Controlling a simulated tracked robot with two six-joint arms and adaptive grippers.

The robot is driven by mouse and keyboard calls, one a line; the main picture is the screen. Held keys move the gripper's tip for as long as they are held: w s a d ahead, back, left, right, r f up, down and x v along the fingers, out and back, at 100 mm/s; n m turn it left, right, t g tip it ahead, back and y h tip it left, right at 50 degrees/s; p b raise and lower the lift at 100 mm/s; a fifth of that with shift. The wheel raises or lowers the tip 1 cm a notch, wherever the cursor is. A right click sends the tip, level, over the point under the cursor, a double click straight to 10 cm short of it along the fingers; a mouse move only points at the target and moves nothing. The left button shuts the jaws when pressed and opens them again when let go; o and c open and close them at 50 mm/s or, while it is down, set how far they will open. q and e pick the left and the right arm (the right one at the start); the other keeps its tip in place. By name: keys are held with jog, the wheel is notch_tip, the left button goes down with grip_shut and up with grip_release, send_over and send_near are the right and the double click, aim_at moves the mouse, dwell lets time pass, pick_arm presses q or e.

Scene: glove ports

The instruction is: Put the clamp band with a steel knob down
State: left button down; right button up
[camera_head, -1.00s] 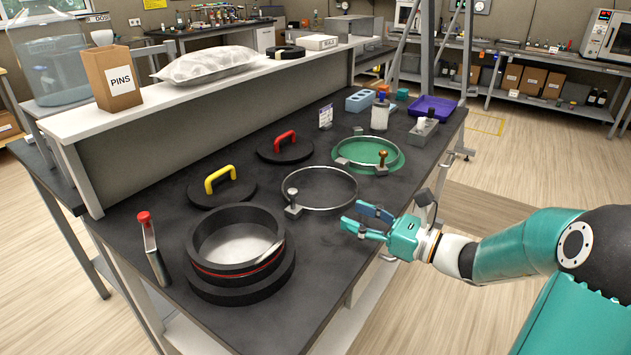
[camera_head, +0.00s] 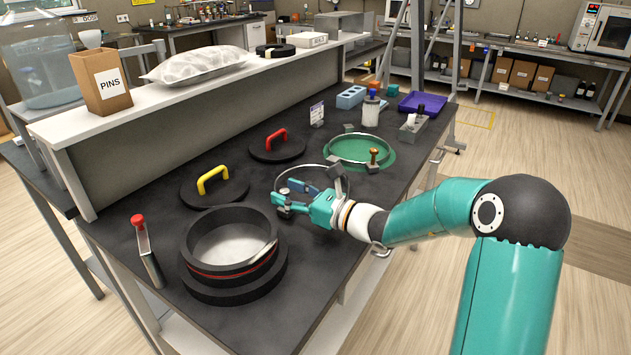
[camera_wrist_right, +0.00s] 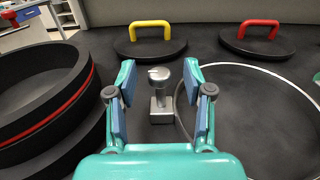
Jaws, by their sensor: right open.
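The clamp band with a steel knob (camera_wrist_right: 252,66) lies flat on the dark bench top; in the head view its thin ring (camera_head: 318,167) shows behind my right gripper. Its steel knob (camera_wrist_right: 160,78) stands upright between the open fingers in the right wrist view, apart from both. My right gripper (camera_head: 277,202) is open with the fingers either side of the knob, and it also shows in the wrist view (camera_wrist_right: 160,95). My left gripper is not in view.
A black port ring (camera_head: 235,275) stands left of the gripper. Lids with a yellow handle (camera_head: 214,180) and a red handle (camera_head: 277,142) lie behind. A brass-knobbed band (camera_head: 373,155) rests on a green disc (camera_head: 385,163) farther back. A red-topped tool (camera_head: 146,250) stands at left.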

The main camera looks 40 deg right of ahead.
jog(key=shift+w+a, duration=0.2)
jog(key=shift+w, duration=0.5)
grip_shut()
